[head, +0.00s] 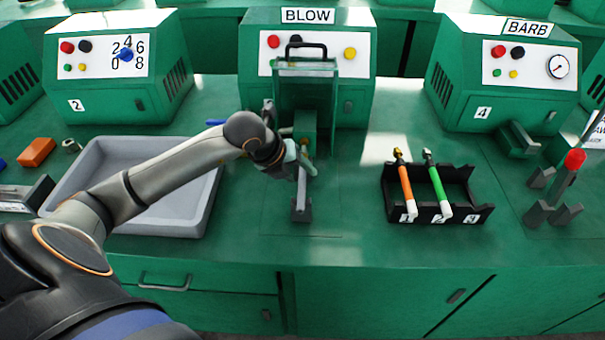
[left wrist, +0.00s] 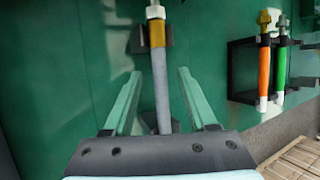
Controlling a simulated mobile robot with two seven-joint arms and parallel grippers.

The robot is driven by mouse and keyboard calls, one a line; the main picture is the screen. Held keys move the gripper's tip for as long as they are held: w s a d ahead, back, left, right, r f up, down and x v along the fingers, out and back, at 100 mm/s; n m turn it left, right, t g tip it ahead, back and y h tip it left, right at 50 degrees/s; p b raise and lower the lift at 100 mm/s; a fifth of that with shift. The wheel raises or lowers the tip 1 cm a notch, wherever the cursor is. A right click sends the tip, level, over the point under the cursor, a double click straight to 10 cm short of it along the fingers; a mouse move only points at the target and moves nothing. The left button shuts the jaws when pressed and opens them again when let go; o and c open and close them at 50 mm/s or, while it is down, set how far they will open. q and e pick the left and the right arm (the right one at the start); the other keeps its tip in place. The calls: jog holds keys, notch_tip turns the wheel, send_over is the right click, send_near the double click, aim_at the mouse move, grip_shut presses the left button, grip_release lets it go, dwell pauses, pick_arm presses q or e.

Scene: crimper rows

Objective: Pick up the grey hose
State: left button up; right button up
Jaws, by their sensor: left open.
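The grey hose (left wrist: 160,95) has a gold fitting at its far end and lies in the Blow station. In the head view it is mostly hidden by my left arm; a short grey stretch (head: 301,186) shows above a small grey rest. My left gripper (head: 303,160) is over the hose. In the left wrist view the left gripper (left wrist: 158,74) is open, and the hose runs between its two pale green fingers, touching neither. How far the fingers reach down around it I cannot tell. My right gripper is not in view.
A black rack (head: 459,214) at right holds an orange hose (head: 406,188) and a green hose (head: 437,186). A grey tray (head: 200,222) is at left. The Blow machine (head: 360,95) with its raised clear guard stands behind my gripper. The bench between station and rack is clear.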

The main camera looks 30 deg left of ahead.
pick_arm(q)
grip_shut()
dwell(0.3)
dwell(0.3)
